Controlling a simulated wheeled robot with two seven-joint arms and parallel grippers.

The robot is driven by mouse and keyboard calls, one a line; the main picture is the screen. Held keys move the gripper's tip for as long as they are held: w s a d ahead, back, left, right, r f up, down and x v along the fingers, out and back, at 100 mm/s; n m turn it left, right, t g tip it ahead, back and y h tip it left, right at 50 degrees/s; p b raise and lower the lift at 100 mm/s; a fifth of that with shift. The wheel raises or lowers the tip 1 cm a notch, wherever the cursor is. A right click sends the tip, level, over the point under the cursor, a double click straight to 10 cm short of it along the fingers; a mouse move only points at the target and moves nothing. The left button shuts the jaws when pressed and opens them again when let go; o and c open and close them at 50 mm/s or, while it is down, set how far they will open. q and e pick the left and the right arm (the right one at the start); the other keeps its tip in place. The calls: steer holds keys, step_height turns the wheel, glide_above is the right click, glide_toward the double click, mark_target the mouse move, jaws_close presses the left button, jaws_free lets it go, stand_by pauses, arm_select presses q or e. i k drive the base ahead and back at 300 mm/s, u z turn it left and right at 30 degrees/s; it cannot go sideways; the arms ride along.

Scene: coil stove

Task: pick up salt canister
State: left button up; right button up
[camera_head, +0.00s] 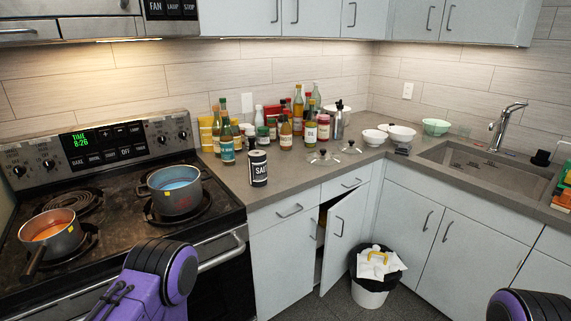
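The salt canister (258,169) is a dark cylinder with "SALT" lettering. It stands upright on the grey counter (284,190), near its front edge and just right of the stove. Nothing touches it that I can see. My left arm shows at the bottom, in front of the stove, as a purple and black link. My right arm shows only as a purple and black part at the bottom right corner. Neither gripper's fingers are in view.
Several bottles (285,132) crowd the counter behind the canister. A blue pot (175,190) and an orange-filled saucepan (50,233) sit on the stove. Bowls (401,134) stand toward the sink (490,172). A cabinet door (343,240) hangs open beside a trash bin (370,291).

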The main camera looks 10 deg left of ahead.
mark_target(257, 158)
steer(key=u, duration=0.3)
steer(key=i, duration=0.8)
steer(key=u, duration=0.65)
